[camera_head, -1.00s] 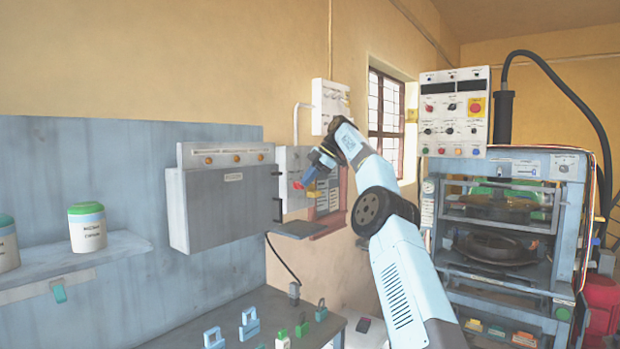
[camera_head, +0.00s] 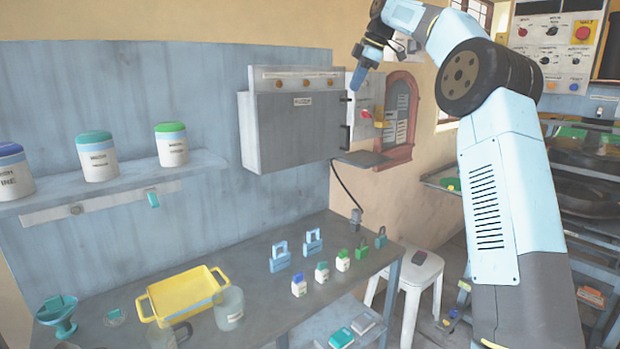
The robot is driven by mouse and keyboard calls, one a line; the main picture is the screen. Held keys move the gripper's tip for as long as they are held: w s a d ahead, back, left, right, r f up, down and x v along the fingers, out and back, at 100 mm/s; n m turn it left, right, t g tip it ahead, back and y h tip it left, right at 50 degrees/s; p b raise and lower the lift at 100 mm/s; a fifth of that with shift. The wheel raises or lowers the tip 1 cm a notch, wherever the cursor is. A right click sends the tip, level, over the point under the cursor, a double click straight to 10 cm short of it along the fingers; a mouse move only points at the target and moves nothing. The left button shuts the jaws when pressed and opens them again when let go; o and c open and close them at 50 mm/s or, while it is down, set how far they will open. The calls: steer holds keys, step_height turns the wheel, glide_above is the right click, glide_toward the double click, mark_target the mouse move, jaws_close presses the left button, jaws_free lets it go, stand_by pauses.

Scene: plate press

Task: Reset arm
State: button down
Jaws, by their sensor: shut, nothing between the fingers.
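My arm rises from the bottom right of the head view, bends at a dark round joint, and reaches left at the top. My gripper (camera_head: 357,78) hangs at the end of it, pointing down. It is shut and empty, in the air in front of the wall, just above and right of the grey wall box (camera_head: 295,130). It looks clear of the box, though the depth between them is hard to judge.
A bench (camera_head: 262,262) holds a yellow tray (camera_head: 150,312), a glass beaker (camera_head: 229,312), padlocks (camera_head: 280,258) and small bottles (camera_head: 343,261). Labelled jars (camera_head: 172,146) stand on the shelf (camera_head: 120,187). A white stool (camera_head: 412,272) and the press (camera_head: 590,180) are at the right.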

steer(key=s+f+m+t+h, duration=0.1)
steer(key=s+m+h, duration=0.2)
steer(key=s+m, duration=1.3)
steer(key=s+d+f+m, duration=0.1)
steer(key=s+d+f, duration=0.2)
steer(key=s+f, duration=0.4)
steer(key=s+d+f+m+t, duration=0.1)
steer(key=s+d+f, duration=0.2)
steer(key=s, duration=1.3)
steer(key=s+d+f+m+t+h, duration=0.1)
steer(key=s+d+f, duration=0.2)
steer(key=s+f, duration=0.7)
steer(key=shift+s+d+f, duration=0.15)
steer(key=shift+s+f, duration=0.15)
steer(key=shift+s, duration=0.85)
